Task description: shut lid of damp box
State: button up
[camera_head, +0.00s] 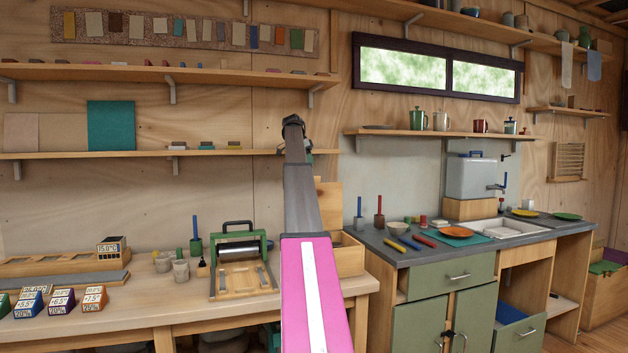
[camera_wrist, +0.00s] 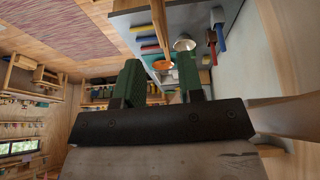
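A wooden box (camera_head: 350,260) stands at the right end of the workbench, partly hidden behind my arm; it appears to be the damp box. A pale wooden panel (camera_head: 329,203) stands upright at its back, apparently its raised lid. My arm crosses in front of the box's left part. My gripper (camera_head: 295,130) is high, above and left of the panel in the picture, and seen small from behind. In the wrist view my gripper (camera_wrist: 160,78) has its two green fingers apart with nothing between them. I cannot clearly make out the box in the wrist view.
A small green press (camera_head: 241,265) stands on the workbench left of my arm. Colored blocks (camera_head: 60,302) lie farther left. A shelf (camera_head: 150,153) runs along the wall near my gripper's height. The grey counter (camera_head: 400,255) with a sink (camera_head: 502,229) is on the right.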

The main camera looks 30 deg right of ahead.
jog(key=x, duration=0.8)
jog(key=shift+f, duration=0.15)
grip_shut()
